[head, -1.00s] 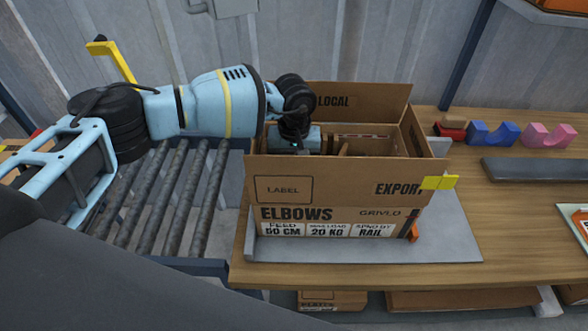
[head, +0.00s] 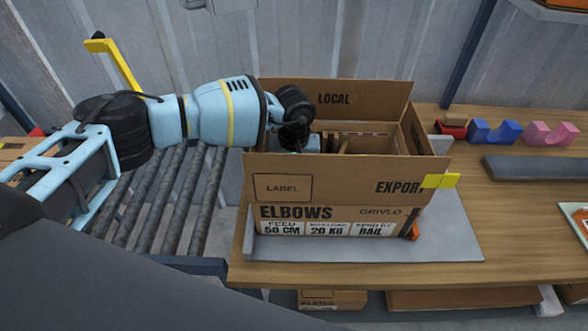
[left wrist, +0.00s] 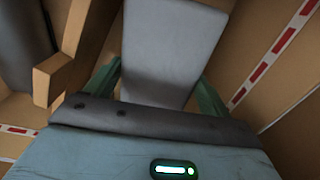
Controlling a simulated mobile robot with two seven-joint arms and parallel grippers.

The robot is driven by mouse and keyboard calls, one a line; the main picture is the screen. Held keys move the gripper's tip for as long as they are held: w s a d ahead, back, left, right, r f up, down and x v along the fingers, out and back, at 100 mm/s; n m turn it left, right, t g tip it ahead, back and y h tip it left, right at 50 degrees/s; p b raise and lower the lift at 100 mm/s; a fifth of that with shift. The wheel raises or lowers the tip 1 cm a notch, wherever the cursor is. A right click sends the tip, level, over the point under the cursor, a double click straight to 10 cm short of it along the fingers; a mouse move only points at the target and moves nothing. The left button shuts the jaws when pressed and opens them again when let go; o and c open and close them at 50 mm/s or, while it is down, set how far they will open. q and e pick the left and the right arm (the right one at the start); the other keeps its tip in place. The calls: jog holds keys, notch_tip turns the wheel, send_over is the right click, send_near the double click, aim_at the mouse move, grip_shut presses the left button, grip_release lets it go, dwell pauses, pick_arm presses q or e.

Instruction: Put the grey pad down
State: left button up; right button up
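The grey pad (left wrist: 178,40) is a flat, light grey slab in the left wrist view. It sits between the two green fingers of my left gripper (left wrist: 160,82), which touch or nearly touch its sides, so the gripper looks shut on it. In the head view my left gripper (head: 299,143) reaches down into the open cardboard box (head: 335,212). Its fingers and the pad are hidden there by the box's front flap. I cannot tell whether the pad touches the box floor. My right gripper is not in view.
Wooden dividers (left wrist: 72,55) and a dark grey object (left wrist: 25,40) are beside the pad inside the box. The box stands in a grey tray (head: 455,245) on a wooden bench. Blue (head: 492,132) and pink (head: 550,135) cradles and a dark slab (head: 535,167) lie to the right.

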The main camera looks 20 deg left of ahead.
pick_arm(q)
jog(key=o, duration=0.3)
jog(key=shift+f, duration=0.1)
notch_tip(320, 180, up, 13)
jog(key=shift+r, duration=0.15)
dwell(0.4)
